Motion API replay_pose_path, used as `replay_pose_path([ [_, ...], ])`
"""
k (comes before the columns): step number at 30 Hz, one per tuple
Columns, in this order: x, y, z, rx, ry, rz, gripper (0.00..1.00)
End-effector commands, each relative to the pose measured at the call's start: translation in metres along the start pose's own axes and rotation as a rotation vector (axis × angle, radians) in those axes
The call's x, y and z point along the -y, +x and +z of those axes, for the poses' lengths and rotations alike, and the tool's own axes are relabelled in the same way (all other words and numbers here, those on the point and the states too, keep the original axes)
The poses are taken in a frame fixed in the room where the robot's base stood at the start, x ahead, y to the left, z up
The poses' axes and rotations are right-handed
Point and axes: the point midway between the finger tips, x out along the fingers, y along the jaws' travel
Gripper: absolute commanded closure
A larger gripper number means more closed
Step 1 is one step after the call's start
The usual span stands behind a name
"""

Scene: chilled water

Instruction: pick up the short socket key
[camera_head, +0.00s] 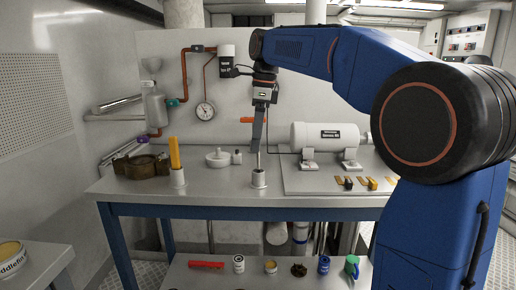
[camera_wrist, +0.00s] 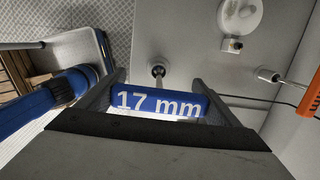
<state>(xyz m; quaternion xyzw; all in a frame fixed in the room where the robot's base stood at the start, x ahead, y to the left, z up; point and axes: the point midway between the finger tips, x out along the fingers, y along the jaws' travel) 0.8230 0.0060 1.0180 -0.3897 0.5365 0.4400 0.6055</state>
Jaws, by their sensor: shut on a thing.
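My gripper (camera_head: 259,148) points down over the workbench in the head view. It is shut on the short socket key, whose thin metal shaft (camera_head: 258,161) shows below the fingers. The shaft runs down towards a small white cup-like holder (camera_head: 259,179) on the bench; I cannot tell whether its lower end is still inside. In the wrist view, a blue piece marked "17 mm" (camera_wrist: 160,104) spans the gap between the two fingers (camera_wrist: 162,95). A round metal end (camera_wrist: 158,72) shows just beyond it. The fingers hide the upper part of the key in the head view.
A yellow stick in a white holder (camera_head: 177,179) and a brown flanged part (camera_head: 142,166) stand at left. A white tank (camera_head: 325,137) stands at right. An orange handle (camera_head: 253,120) is behind my gripper. The bench front is clear.

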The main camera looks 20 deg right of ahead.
Motion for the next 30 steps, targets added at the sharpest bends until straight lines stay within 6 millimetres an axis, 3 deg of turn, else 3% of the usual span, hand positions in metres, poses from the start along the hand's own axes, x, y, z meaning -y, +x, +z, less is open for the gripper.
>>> replay_pose_path([
  [5, 0.0, -0.011, 0.002, 0.001, 0.0, -0.002, 0.54],
  [18, 0.001, -0.085, 0.011, 0.001, -0.001, -0.003, 0.54],
  [30, 0.0, -0.1, 0.012, 0.0, 0.0, 0.0, 0.54],
])
